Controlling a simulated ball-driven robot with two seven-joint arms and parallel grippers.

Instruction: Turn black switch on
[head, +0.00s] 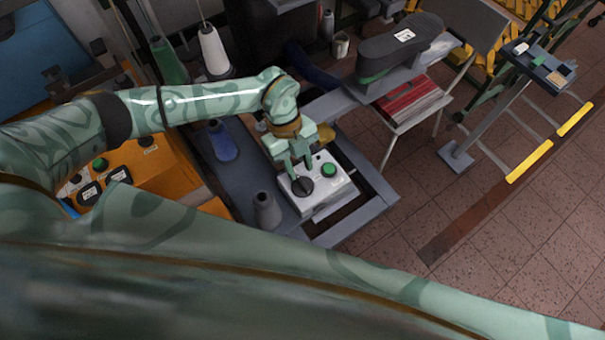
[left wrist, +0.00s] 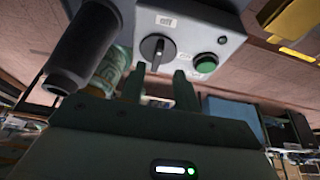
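The black switch (head: 302,187) is a round rotary knob on a light grey control box (head: 336,193) at the middle of the head view. A green button (head: 328,170) sits beside it on the same box. In the left wrist view the black switch (left wrist: 157,48) has a raised grip bar and a small label above it; the green button (left wrist: 206,63) is to its right. My left gripper (head: 299,173) is above the box, close to the switch. In the left wrist view its two fingers (left wrist: 158,85) are apart, with nothing between them, just short of the knob. My right gripper is not seen.
The box stands on a grey framed bench (head: 357,228). A dark grey cone (head: 266,210) stands left of the box, and a blue spool (head: 221,140) further left. An orange machine panel (head: 148,172) lies under my left arm.

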